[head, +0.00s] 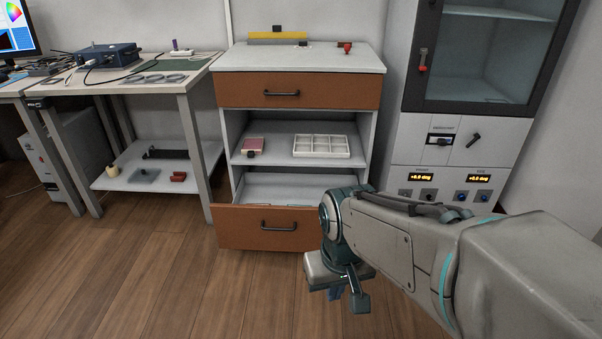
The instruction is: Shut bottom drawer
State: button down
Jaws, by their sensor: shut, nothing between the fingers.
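The bottom drawer (240,226) has a brown front with a dark bar handle (279,226). It stands pulled out from the white cabinet (226,130), and its pale inside shows behind the front. My gripper (345,296) is in front of the drawer's right end, pointing down. My arm hides the right part of the drawer front. The gripper is shut and holds nothing. I cannot tell whether it touches the drawer front.
The top drawer (330,92) is flush with the cabinet. An open shelf between holds a white divided tray (321,146) and a pink item (254,145). A workbench (188,88) stands left, a glass-door unit (480,60) right. The wooden floor in front is clear.

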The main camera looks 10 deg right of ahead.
aim_at(278, 226)
jog(key=z, duration=0.1)
jog(key=i, duration=1.05)
jog(key=z, duration=0.4)
